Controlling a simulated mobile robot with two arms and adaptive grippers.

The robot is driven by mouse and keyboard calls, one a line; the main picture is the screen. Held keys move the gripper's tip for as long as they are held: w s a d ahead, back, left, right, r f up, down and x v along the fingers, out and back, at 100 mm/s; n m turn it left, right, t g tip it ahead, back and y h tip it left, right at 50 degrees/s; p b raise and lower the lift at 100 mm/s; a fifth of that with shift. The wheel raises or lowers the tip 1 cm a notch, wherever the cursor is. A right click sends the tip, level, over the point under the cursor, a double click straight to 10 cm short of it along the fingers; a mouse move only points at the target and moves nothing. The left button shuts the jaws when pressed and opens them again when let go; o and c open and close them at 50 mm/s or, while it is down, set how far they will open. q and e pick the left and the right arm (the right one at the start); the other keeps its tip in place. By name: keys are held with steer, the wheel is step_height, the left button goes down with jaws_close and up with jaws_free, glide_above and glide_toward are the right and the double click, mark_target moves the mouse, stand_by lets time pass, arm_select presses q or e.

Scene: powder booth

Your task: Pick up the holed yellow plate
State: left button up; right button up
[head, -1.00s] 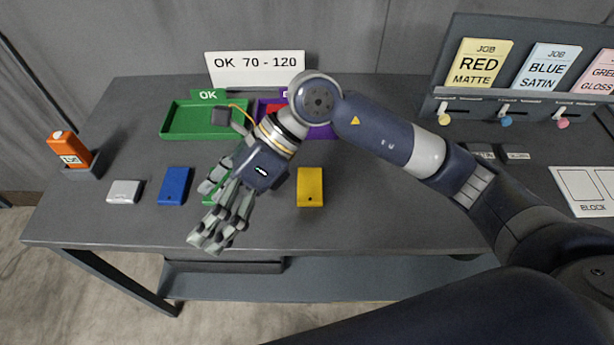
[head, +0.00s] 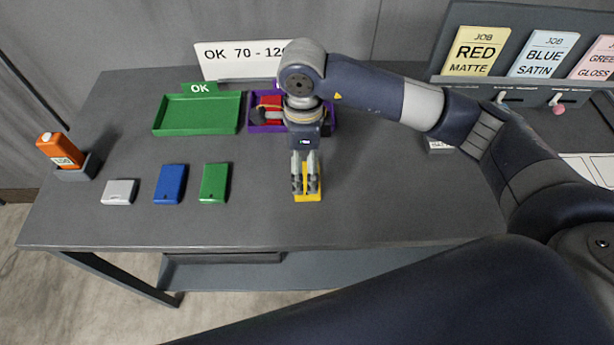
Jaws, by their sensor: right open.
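The yellow plate (head: 308,197) lies on the grey table, right of the green plate. Its lower edge shows; most of it, and its hole, is covered by my right gripper (head: 306,190). The right gripper points down over the plate, its fingers open on and around the plate's upper part. I cannot tell whether the fingers touch it. My left gripper is not in view.
A green plate (head: 214,183), a blue plate (head: 170,184) and a grey-white block (head: 119,192) lie left in a row. Behind are an empty green tray (head: 198,114) and a purple tray (head: 334,122) holding something red. An orange bottle (head: 62,150) stands far left.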

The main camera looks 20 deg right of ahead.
mark_target(305, 197)
steer(key=shift+d+f+p, duration=0.1)
steer(key=shift+f+p, duration=0.2)
steer(key=shift+f, duration=0.05)
steer(key=f, duration=0.1)
steer(key=f+p, duration=0.1)
steer(key=f, duration=0.1)
steer(key=shift+d+f+p, duration=0.2)
steer(key=shift+f+p, duration=0.05)
steer(key=shift+p, duration=0.05)
steer(key=shift+f, duration=0.45)
steer(key=c, duration=1.1)
